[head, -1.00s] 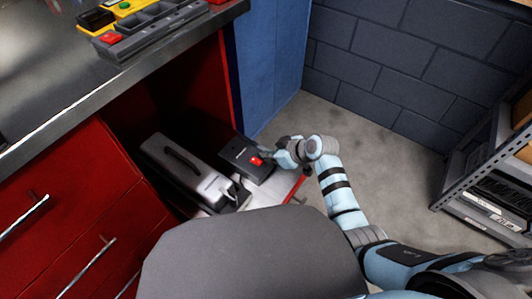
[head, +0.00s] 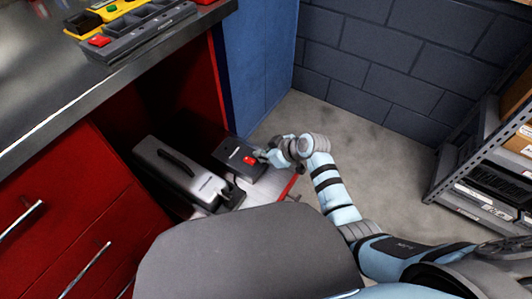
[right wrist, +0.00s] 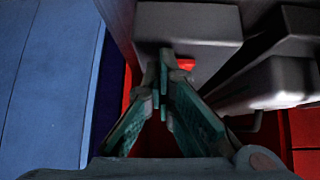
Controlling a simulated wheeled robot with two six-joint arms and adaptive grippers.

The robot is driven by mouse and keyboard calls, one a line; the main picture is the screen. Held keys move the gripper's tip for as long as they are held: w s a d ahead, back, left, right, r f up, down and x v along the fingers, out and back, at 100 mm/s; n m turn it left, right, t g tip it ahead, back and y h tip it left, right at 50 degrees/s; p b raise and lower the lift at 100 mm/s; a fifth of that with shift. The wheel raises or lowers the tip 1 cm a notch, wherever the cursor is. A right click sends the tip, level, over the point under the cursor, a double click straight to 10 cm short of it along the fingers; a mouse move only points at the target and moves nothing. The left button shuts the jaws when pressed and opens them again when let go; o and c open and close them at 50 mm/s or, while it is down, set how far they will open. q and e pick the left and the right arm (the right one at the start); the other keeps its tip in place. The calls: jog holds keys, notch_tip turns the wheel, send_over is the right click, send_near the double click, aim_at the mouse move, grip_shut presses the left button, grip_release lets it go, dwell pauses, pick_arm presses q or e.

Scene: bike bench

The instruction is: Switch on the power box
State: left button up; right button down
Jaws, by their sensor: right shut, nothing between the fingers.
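In the right wrist view the closed fingertips (right wrist: 163,66) are right by the red switch (right wrist: 185,64) and overlap the box (right wrist: 188,22). I cannot tell whether they touch the switch or which way it is set. My left gripper is not in view.
The grey case (head: 180,172) with a handle stands left of the power box. Red drawers (head: 60,225) and the bench top (head: 60,90) are at left, a blue panel (head: 262,65) behind. A metal shelf (head: 465,165) stands at right. The floor between is clear.

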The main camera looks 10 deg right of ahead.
jog(key=a, duration=0.1)
jog(key=a+r, duration=0.1)
jog(key=a, duration=0.1)
jog(key=shift+w+a+y, duration=0.1)
jog(key=shift+a+y, duration=0.2)
jog(key=shift+w, duration=0.1)
jog(key=shift+d+r, duration=0.1)
jog(key=shift+d, duration=0.35)
jog(key=s+d+r, duration=0.4)
jog(key=d, duration=0.2)
jog(key=shift+r, duration=0.4)
jog(key=shift+s+d, duration=0.1)
